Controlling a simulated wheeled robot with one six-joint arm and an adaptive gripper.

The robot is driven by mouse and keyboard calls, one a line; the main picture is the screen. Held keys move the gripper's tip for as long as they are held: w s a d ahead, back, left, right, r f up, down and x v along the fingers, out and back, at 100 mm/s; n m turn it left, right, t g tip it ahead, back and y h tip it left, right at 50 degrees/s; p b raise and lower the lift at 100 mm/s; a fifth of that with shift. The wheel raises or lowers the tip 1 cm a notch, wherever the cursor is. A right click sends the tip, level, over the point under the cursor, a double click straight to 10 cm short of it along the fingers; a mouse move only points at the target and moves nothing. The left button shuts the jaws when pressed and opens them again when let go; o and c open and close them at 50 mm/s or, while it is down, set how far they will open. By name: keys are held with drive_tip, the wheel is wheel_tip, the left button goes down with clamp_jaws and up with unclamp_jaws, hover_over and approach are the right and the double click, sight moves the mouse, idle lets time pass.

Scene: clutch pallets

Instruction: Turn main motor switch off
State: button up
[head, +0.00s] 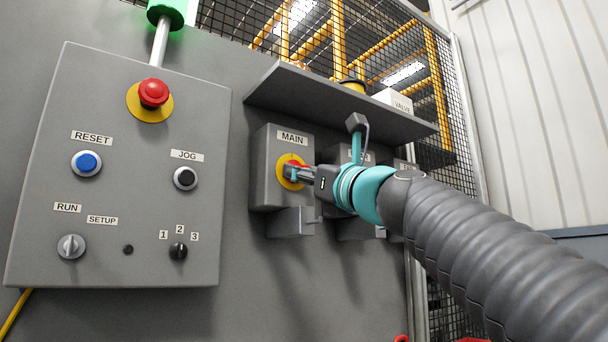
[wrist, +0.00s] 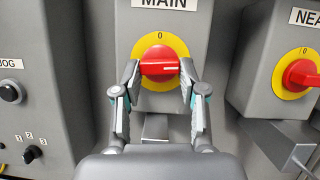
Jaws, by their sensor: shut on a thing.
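The MAIN motor switch is a red handle (wrist: 160,61) on a yellow round plate (wrist: 146,43), on the front of a grey box (wrist: 202,40) labelled MAIN. The handle lies level in the wrist view, its white mark to the right. A 0 is printed at the top of the plate. My gripper (wrist: 160,70) is shut on the red handle, one finger at each end. In the head view my gripper (head: 293,173) reaches the same box (head: 267,155) from the right and hides part of the handle.
A second red switch (wrist: 301,74) on a similar box is right of MAIN. A grey shelf (head: 330,97) juts out above the boxes. A control panel (head: 125,215) with an emergency stop (head: 153,93) stands left. A small grey block (head: 289,222) sits below the MAIN box.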

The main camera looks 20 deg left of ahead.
drive_tip(key=n+g, duration=0.1)
drive_tip(key=n, duration=0.2)
drive_tip(key=n+g+y, duration=0.1)
drive_tip(key=n, duration=0.2)
drive_tip(key=shift+w+d+r+g, duration=0.15)
drive_tip(key=shift+w+d+g, duration=0.05)
drive_tip(key=shift+g, duration=0.2)
drive_tip(key=n+g+p, duration=0.1)
drive_tip(key=n, duration=0.1)
drive_tip(key=n+g+p, duration=0.1)
drive_tip(key=n, duration=0.1)
drive_tip(key=n+p, duration=0.1)
drive_tip(key=n, duration=0.1)
drive_tip(key=shift+w+d+r+g+y, duration=0.1)
drive_tip(key=shift+r+g+y, duration=0.2)
drive_tip(key=shift+g, duration=0.1)
drive_tip(key=n+g+p, duration=0.1)
drive_tip(key=n+p, duration=0.1)
drive_tip(key=n, duration=0.2)
drive_tip(key=shift+w+r+h, duration=0.1)
drive_tip(key=shift+h, duration=0.3)
drive_tip(key=n, duration=0.2)
drive_tip(key=n+g+h, duration=0.1)
drive_tip(key=n, duration=0.1)
drive_tip(key=shift+n+g, duration=0.3)
drive_tip(key=o, duration=1.1)
drive_tip(key=shift+o, duration=0.2)
drive_tip(key=shift+d, duration=0.1)
drive_tip(key=v, duration=1.2)
drive_tip(key=shift+r, duration=0.2)
